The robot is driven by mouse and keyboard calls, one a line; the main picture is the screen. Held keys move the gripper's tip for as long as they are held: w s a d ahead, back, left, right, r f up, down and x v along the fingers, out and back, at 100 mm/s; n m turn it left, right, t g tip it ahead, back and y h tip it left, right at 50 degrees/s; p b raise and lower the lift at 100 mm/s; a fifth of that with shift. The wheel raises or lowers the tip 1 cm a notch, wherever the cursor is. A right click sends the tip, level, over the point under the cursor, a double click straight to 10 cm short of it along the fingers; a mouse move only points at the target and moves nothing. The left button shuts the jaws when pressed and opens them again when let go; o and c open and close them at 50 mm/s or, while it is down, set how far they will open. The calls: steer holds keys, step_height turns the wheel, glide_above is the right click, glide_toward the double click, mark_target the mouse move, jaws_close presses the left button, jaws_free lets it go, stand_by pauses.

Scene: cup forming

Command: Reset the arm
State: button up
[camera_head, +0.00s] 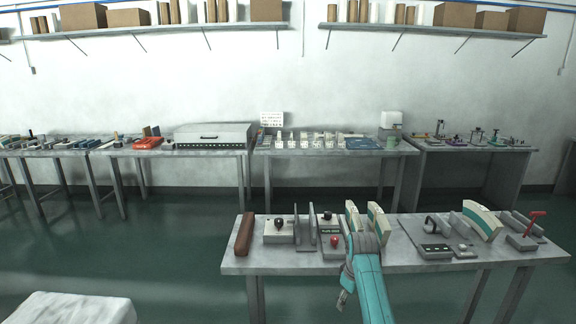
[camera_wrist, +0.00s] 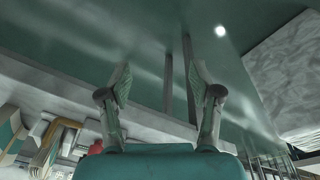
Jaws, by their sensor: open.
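My gripper (camera_head: 343,299) hangs at the end of my teal arm, in front of the near edge of the bench in the head view. In the wrist view my gripper (camera_wrist: 160,85) has its two fingers spread wide apart, with nothing between them. The green floor shows behind the fingers. The gripper is small in the head view and partly beside my arm.
The near grey bench (camera_head: 290,263) carries several devices, a brown block (camera_head: 244,234) and white-and-green gauges (camera_head: 482,221). My arm covers part of its front edge. A white-topped surface (camera_head: 70,308) stands at lower left. Open floor (camera_head: 170,250) lies between.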

steer(key=s+f+m+t, duration=0.1)
steer(key=s+f+t, duration=0.1)
steer(key=s+f, duration=0.6)
steer(key=s+f+m+t, duration=0.1)
steer(key=s+f, duration=0.4)
steer(key=f, duration=0.7)
steer(key=s+f+m+t, duration=0.1)
steer(key=s+f+t, duration=0.15)
steer(key=s, duration=0.75)
steer(key=s+f+m+t, duration=0.1)
steer(key=s+f, duration=0.2)
steer(key=s, duration=0.8)
steer(key=s+r+m+t, duration=0.1)
steer(key=s+r, duration=0.3)
steer(key=s, duration=0.3)
steer(key=s+r+t, duration=0.1)
steer(key=s+r, duration=0.2)
steer(key=s, duration=0.3)
steer(key=s+r+m+t, duration=0.1)
steer(key=s+r+t, duration=0.1)
steer(key=s+r, duration=0.35)
steer(key=s+r+t, duration=0.1)
steer(key=s+r, duration=0.5)
steer(key=r, duration=0.2)
steer(key=s+r+m+t, duration=0.1)
steer(key=s+r, duration=0.5)
steer(key=r, duration=0.3)
steer(key=shift+a+t, duration=0.15)
steer(key=shift+t, duration=0.2)
